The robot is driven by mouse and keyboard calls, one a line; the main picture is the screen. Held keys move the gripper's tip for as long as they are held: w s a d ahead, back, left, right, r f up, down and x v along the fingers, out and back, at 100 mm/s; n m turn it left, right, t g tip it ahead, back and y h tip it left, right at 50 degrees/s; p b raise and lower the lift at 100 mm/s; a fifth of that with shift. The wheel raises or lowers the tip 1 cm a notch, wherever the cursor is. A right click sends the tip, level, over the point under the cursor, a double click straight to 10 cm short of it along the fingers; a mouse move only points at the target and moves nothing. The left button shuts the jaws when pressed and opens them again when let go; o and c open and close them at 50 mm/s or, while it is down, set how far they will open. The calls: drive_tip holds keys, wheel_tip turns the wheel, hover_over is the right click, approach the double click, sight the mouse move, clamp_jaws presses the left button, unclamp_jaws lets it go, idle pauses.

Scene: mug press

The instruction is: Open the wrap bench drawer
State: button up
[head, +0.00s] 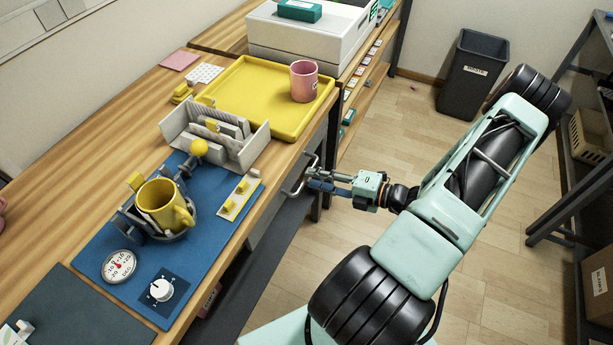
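The wrap bench (240,227) runs along the left with a wooden top. Under its right edge is a grey drawer front (268,232), mostly seen from above and partly hidden by the bench top. A metal bar handle (292,191) sticks out from it. The drawer looks closed, with no gap that I can make out. My gripper (311,179) reaches in from the right, with its fingertips at the handle. The fingers overlap the bar in this view; I cannot tell whether they grip it.
On the bench are a blue mat (93,232) with a yellow mug (162,203) in a press, a grey divided holder (256,146), and a yellow tray (236,84) with a pink mug (303,82). A dark bin (472,75) stands behind. The floor right of the bench is clear around my arm.

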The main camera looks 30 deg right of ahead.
drive_tip(key=shift+x, duration=1.7)
clamp_jaws()
